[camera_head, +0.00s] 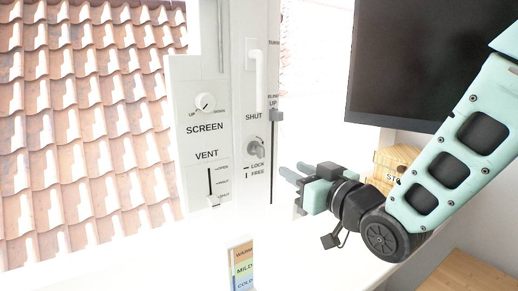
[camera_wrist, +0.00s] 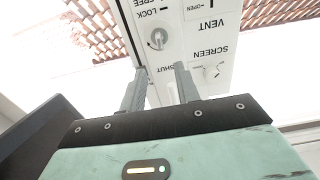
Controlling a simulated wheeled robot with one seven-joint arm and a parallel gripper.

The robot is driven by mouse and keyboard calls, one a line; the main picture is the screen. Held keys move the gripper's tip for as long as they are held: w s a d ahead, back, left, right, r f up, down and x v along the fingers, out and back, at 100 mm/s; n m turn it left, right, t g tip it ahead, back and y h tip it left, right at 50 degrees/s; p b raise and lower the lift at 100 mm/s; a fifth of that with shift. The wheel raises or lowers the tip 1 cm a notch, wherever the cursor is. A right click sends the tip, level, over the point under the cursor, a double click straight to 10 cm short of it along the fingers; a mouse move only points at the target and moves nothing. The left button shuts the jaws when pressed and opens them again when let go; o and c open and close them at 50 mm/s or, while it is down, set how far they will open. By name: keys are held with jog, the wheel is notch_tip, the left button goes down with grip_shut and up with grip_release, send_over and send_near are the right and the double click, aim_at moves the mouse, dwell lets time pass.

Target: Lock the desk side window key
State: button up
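The window key (camera_head: 257,149) sits in a round lock on the white window panel, below the SHUT handle (camera_head: 256,82). LOCK and FREE labels with small marks are printed under it. The key also shows in the wrist view (camera_wrist: 158,39), upside down, beyond my fingertips. I cannot tell exactly which mark it lines up with. My gripper (camera_head: 291,173) is to the right of and slightly below the key in the head view. In the wrist view (camera_wrist: 160,68) its two fingers are apart, with nothing between them and a gap to the key.
Left of the key are the SCREEN knob (camera_head: 205,102) and the VENT slider (camera_head: 212,199). A BLIND slider (camera_head: 276,116) is just right. A coloured WARM/MILD/COLD card (camera_head: 243,265) stands on the white surface below. A dark monitor (camera_head: 405,65) and wooden box (camera_head: 397,160) are at right.

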aim_at(264, 153)
jog(key=p+x, duration=0.4)
jog(key=x, duration=1)
jog(key=shift+w+a, duration=0.1)
jog(key=shift+w, duration=0.05)
grip_shut()
